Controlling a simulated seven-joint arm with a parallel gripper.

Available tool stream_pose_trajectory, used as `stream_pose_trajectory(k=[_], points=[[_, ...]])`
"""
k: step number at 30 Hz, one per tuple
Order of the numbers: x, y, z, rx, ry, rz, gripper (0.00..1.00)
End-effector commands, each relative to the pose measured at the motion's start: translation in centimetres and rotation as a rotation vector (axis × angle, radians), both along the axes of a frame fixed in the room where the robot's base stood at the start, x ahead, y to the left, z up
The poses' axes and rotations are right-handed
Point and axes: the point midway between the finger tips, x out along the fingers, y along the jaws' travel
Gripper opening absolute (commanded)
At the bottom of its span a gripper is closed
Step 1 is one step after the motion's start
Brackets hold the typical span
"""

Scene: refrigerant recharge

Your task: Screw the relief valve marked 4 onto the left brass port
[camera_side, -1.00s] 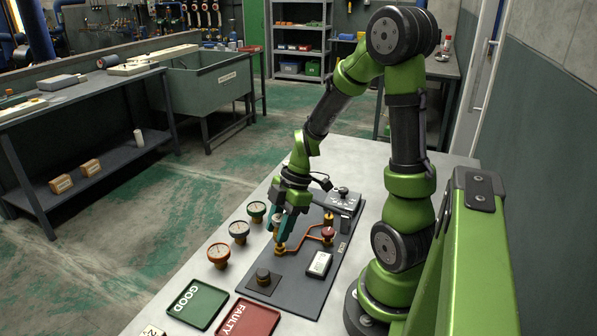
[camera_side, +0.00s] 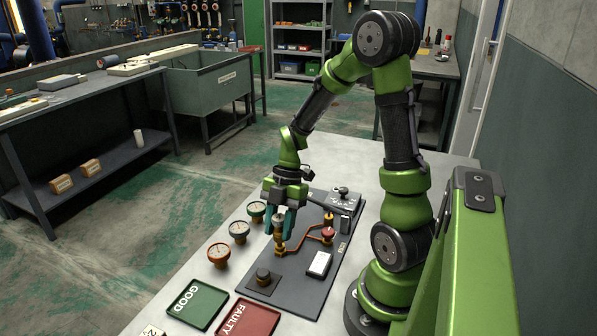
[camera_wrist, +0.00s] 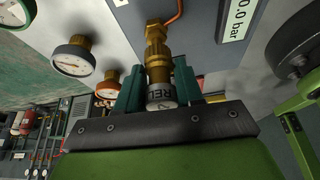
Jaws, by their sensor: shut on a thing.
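The relief valve (camera_side: 279,224) is upright between the teal fingers of my gripper (camera_side: 279,222), which is shut on it. In the wrist view the valve (camera_wrist: 161,92) shows a brass body and a pale collar with lettering partly readable as "REL"; the number 4 cannot be read. The left brass port (camera_side: 280,250) stands on the dark panel, directly below the valve. In the wrist view the port (camera_wrist: 155,32) lines up with the valve's brass end and they appear to meet. How far the thread is engaged cannot be told.
A copper pipe (camera_side: 304,235) runs from the port toward a red-topped fitting (camera_side: 328,234). A display (camera_side: 319,264) and a black knob (camera_side: 263,277) are on the panel (camera_side: 290,287). Several gauges (camera_side: 239,230) stand to the left. GOOD (camera_side: 196,304) and FAULTY (camera_side: 248,318) trays lie in front.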

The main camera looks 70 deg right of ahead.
Motion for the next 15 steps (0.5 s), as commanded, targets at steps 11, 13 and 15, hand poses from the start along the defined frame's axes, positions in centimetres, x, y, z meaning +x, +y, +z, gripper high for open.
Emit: stream_pose_trajectory(k=[11, 13, 15], points=[[0.05, 0.01, 0.0, 0.0, -0.001, 0.247, 0.07], [0.04, 0.0, 0.01, 0.0, -0.001, 0.244, 0.07], [0.05, 0.0, 0.01, 0.0, 0.0, 0.253, 0.07]])
